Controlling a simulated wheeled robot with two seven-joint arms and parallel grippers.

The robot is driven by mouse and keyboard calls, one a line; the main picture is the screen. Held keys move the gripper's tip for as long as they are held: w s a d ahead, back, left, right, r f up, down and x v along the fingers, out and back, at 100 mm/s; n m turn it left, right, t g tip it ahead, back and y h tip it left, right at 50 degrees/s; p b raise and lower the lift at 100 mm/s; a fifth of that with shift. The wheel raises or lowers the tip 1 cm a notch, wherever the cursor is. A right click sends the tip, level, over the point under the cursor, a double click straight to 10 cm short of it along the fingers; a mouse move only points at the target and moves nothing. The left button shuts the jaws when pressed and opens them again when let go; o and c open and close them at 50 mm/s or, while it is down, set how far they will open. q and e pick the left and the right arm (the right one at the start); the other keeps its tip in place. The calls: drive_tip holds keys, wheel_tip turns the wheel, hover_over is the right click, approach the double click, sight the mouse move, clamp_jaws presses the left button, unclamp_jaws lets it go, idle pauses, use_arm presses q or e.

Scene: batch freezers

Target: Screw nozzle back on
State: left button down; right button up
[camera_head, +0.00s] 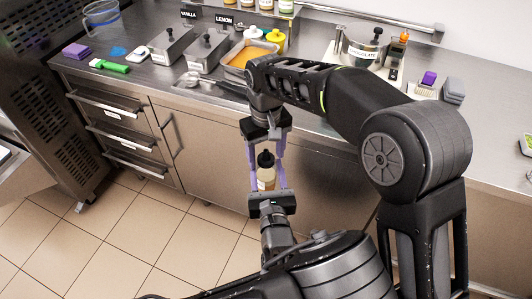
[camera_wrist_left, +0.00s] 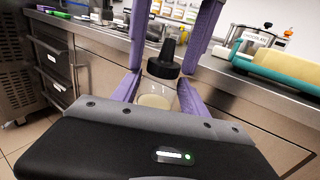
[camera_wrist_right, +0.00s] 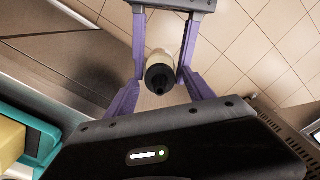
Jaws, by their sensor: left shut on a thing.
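A small clear bottle (camera_head: 266,178) with pale contents stands upright between my two grippers, in the air in front of the counter. A black cone-shaped nozzle (camera_head: 265,159) sits on its top; it also shows in the left wrist view (camera_wrist_left: 165,60) and, from above, in the right wrist view (camera_wrist_right: 159,78). I cannot tell how tightly it is threaded. My left gripper (camera_head: 268,182), below, points up and is shut on the bottle. My right gripper (camera_head: 264,146), above, points down with its fingers apart on either side of the nozzle, seemingly not touching it.
The steel counter (camera_head: 155,82) behind carries two lidded containers labelled vanilla and lemon, an orange-filled tray (camera_head: 250,57), a chocolate pot (camera_head: 362,52), a green-handled tool (camera_head: 110,66) and brushes. Drawers and cabinet doors are below. The space before the cabinets is free.

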drive_tip(key=shift+r, duration=0.1)
drive_tip(key=shift+r, duration=2.15)
drive_tip(key=shift+c, duration=0.3)
